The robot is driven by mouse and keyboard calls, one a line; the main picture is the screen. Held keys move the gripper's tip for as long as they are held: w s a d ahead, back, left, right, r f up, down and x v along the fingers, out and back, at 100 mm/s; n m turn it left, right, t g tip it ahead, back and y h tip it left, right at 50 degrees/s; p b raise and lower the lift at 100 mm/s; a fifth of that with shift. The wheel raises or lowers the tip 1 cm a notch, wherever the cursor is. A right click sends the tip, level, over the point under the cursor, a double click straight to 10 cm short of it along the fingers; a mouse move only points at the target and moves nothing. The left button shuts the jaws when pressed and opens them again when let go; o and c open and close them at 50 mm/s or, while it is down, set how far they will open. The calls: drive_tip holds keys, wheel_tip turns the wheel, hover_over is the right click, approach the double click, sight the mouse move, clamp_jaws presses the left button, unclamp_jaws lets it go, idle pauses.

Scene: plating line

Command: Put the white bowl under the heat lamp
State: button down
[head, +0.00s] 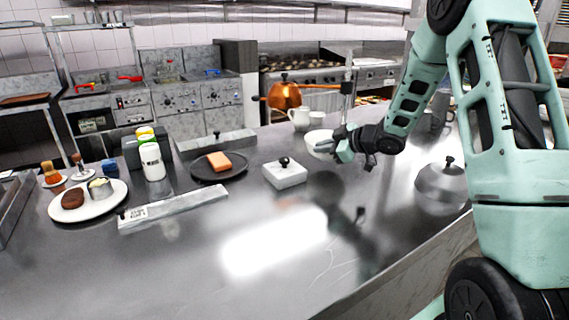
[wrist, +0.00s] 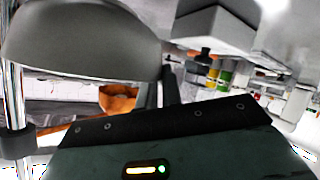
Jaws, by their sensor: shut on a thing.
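The white bowl (head: 318,139) is at the far side of the steel counter in the head view. My gripper (head: 334,150) is shut on its near right side. In the wrist view, which is upside down, the bowl (wrist: 80,45) looks grey and fills the upper left, upright in reality. The fingers (wrist: 165,88) meet its edge. A copper, dome-shaped thing (head: 285,96), which looks like the heat lamp's shade, is behind and left of the bowl. It also shows in the wrist view (wrist: 118,98). A chrome post (head: 347,95) stands close behind the bowl. Whether the bowl touches the counter is unclear.
White cups (head: 300,118) stand behind the bowl. A white lidded box (head: 285,174) is in front and left. A dark plate (head: 205,170) holds an orange block. A grey lidded pot (head: 442,182) stands at the right. The counter's front middle is clear.

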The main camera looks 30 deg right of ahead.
drive_tip(key=shift+w+a, duration=0.1)
drive_tip(key=shift+w+a+f+p, duration=0.6)
drive_tip(key=shift+w+a, duration=0.5)
drive_tip(key=shift+w, duration=1.65)
drive_tip(key=shift+w+a+f+p, duration=0.55)
drive_tip(key=shift+w+a, duration=0.55)
drive_tip(key=shift+w, duration=1.65)
drive_tip(key=shift+w+a+f+p, duration=0.55)
drive_tip(key=shift+w+a, duration=0.55)
drive_tip(key=shift+w, duration=1.65)
drive_tip(key=shift+f, duration=0.15)
drive_tip(key=c, duration=1.6)
unclamp_jaws()
